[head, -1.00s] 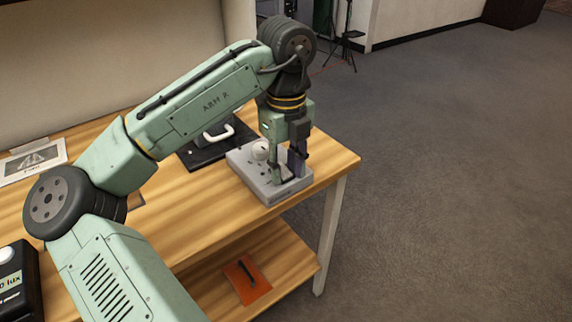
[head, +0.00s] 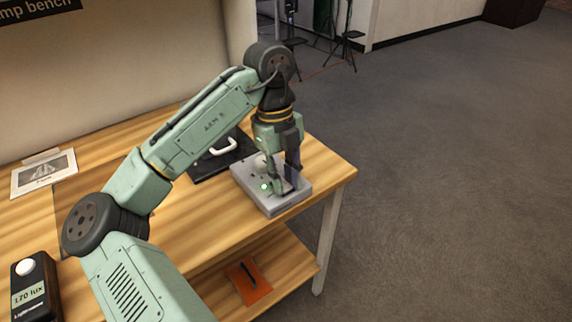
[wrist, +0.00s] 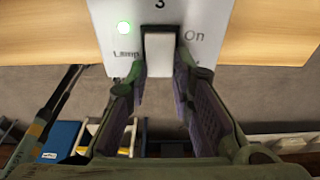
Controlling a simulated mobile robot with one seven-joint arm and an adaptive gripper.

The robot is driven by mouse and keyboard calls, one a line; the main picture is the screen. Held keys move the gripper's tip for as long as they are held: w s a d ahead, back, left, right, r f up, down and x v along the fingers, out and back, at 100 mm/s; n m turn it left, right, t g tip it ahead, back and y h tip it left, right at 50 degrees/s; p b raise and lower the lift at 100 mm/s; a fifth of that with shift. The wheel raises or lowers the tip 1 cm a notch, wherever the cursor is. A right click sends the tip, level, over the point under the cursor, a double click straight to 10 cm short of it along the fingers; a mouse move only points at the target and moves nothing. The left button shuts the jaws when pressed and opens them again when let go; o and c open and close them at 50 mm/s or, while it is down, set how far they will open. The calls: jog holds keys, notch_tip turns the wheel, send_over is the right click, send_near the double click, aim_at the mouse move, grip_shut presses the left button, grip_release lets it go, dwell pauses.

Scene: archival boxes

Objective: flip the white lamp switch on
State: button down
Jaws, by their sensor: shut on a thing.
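The white lamp switch (wrist: 160,52) is in the wrist view, on a pale panel (wrist: 208,58) marked "Lamp" on its left and "On" on its right. In the head view the grey switch box (head: 272,207) sits near the table's right corner, and the green light (head: 265,186) shows there too. My gripper (wrist: 162,80) is shut on the switch, one finger on each side. In the head view my gripper (head: 284,188) hides the switch.
A black case with a white handle (head: 222,148) lies behind the box on the wooden table (head: 190,235). A light meter (head: 34,285) reading "170 lux" stands at the lower left. An orange item (head: 246,283) is on the lower shelf. Open floor lies right.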

jog(key=shift+w+a+r+g+h+p, duration=0.1)
jog(key=shift+r+g+h+p, duration=0.25)
jog(key=shift+p, duration=0.45)
jog(key=shift+f, duration=0.25)
jog(key=c, duration=1.4)
grip_release()
jog(key=v, duration=1.2)
jog(key=shift+w, duration=0.15)
jog(key=shift+f, duration=0.15)
